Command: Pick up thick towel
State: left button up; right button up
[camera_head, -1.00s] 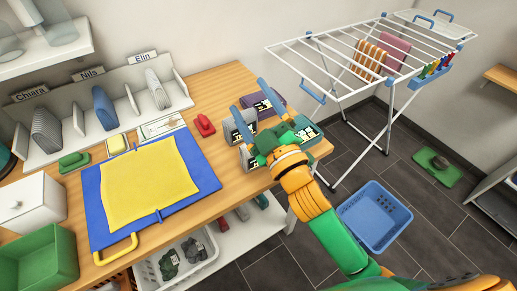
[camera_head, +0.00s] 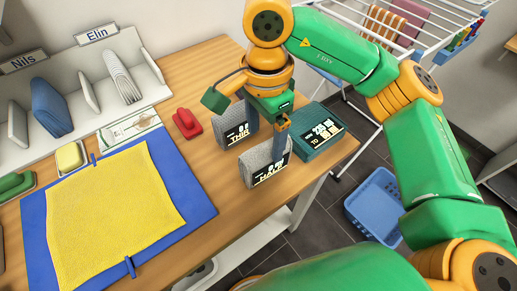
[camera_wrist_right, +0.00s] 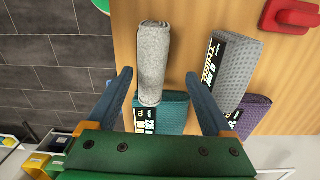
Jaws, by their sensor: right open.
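Two grey folded towels with dark label cards stand on the wooden table: a front one (camera_head: 266,172) near the table's edge and one behind it (camera_head: 236,128). My right gripper (camera_head: 267,143) is open and empty, pointing down above the front towel. In the right wrist view the right gripper (camera_wrist_right: 159,76) has its fingers on either side of the front towel (camera_wrist_right: 153,50), with space on both sides. The rear towel (camera_wrist_right: 232,72) lies outside the right-hand finger. My left gripper is not in view.
A teal labelled item (camera_head: 320,132) stands close to the right of the towels. A purple item (camera_wrist_right: 253,115) shows in the wrist view. A red item (camera_head: 186,123) and a yellow cloth (camera_head: 110,215) on a blue board (camera_head: 197,203) lie left. A blue basket (camera_head: 372,210) is on the floor.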

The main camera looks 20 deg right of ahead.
aim_at(265, 158)
jog(key=shift+s+f+p, duration=0.7)
jog(key=shift+s+f, duration=0.2)
jog(key=shift+f, duration=0.15)
notch_tip(265, 158, down, 3)
jog(key=shift+w+f, duration=0.1)
jog(key=shift+w, duration=0.05)
jog(key=shift+w+f, duration=0.2)
jog(key=shift+f, duration=0.1)
jog(key=shift+s, duration=0.15)
jog(key=c, duration=0.8)
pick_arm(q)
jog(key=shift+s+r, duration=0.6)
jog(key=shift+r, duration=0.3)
pick_arm(e)
grip_shut()
